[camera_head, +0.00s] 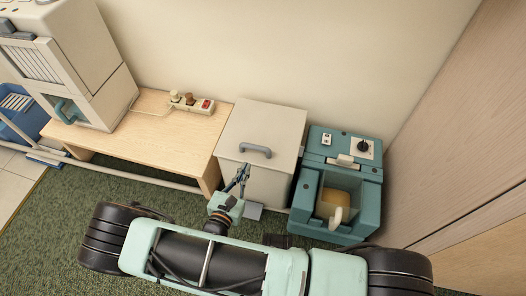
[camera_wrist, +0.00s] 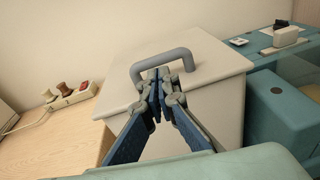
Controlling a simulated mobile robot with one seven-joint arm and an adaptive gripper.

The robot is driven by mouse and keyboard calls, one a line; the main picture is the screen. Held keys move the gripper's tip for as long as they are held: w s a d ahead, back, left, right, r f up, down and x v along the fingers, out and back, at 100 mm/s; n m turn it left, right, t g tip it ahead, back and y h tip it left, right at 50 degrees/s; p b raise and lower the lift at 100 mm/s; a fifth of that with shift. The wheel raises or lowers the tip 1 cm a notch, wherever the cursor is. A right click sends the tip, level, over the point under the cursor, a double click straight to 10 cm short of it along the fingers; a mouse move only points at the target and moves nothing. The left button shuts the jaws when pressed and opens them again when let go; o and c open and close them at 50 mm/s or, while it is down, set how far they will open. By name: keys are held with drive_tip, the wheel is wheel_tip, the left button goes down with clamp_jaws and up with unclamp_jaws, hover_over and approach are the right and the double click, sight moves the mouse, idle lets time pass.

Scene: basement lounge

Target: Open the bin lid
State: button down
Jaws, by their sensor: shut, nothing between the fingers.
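A cream box-shaped bin (camera_head: 269,185) stands against the wall, with its flat lid (camera_head: 265,122) down. A grey bar handle (camera_head: 256,150) sits on the lid near its front edge. A grey flat piece (camera_head: 253,211) sticks out at the bin's front foot. My gripper (camera_head: 244,170) is shut and empty at the front of the bin, just below the handle in the picture. In the wrist view, the fingertips (camera_wrist: 160,80) overlap part of the handle (camera_wrist: 183,55) at the lid's front edge. I cannot tell whether they touch it.
A low wooden bench (camera_head: 150,128) stands left of the bin, with a power strip (camera_head: 191,102) on it and a cream machine (camera_head: 75,65) at its far end. A teal machine (camera_head: 337,185) stands close on the right. Green carpet (camera_head: 60,215) lies open in front.

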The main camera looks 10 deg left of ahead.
sight(254, 158)
drive_tip(key=shift+n+y, duration=0.7)
drive_tip(key=w+f+b, duration=0.1)
drive_tip(key=w, duration=0.2)
drive_tip(key=w+f+b, duration=0.1)
drive_tip(key=w, duration=0.2)
drive_tip(key=w+d+f, duration=0.1)
drive_tip(key=w+f, duration=0.1)
drive_tip(key=w, duration=0.1)
drive_tip(key=shift+d+b, duration=0.1)
drive_tip(key=shift+b, duration=0.3)
drive_tip(key=shift+r, duration=0.15)
